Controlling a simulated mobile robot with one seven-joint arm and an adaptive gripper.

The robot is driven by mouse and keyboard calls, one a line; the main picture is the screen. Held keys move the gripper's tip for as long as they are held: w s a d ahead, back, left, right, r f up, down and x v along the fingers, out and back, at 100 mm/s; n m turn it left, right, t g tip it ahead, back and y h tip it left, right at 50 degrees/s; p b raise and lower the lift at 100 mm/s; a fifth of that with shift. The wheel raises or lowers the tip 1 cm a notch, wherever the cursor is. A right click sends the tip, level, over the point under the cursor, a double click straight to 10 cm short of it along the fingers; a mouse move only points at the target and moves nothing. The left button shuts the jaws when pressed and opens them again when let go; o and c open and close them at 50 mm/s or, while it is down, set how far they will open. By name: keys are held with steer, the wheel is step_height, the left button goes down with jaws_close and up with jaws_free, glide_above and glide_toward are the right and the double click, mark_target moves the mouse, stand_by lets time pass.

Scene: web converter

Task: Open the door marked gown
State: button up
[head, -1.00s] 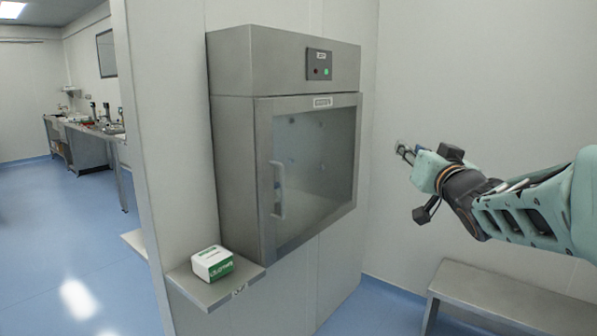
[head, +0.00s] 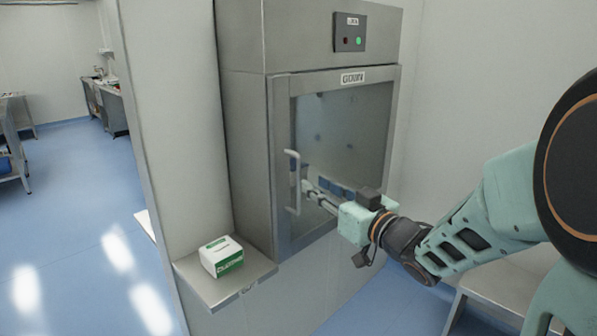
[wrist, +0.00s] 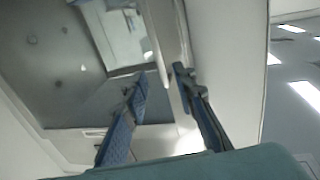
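The grey metal cabinet's glass door (head: 345,135) carries a label that looks like "GOWN" (head: 339,78) on its top frame. The door looks shut. Its pale upright handle (head: 293,182) is on the left side of the door. My gripper (head: 308,190) is in front of the door, its fingertips close to the right of the handle. In the wrist view my gripper (wrist: 160,76) has its two blue-padded fingers apart. A pale bar, which looks like the handle (wrist: 158,45), shows between and beyond the fingertips. I cannot tell whether it is touched.
A panel (head: 350,33) with a red and a lit green light is above the door. A white and green box (head: 222,256) sits on a small shelf (head: 222,290) at lower left. A bench (head: 500,290) stands at lower right. Blue floor is open at left.

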steer(key=x, duration=0.8)
steer(key=shift+w, duration=0.2)
steer(key=shift+a, duration=0.1)
jaws_close()
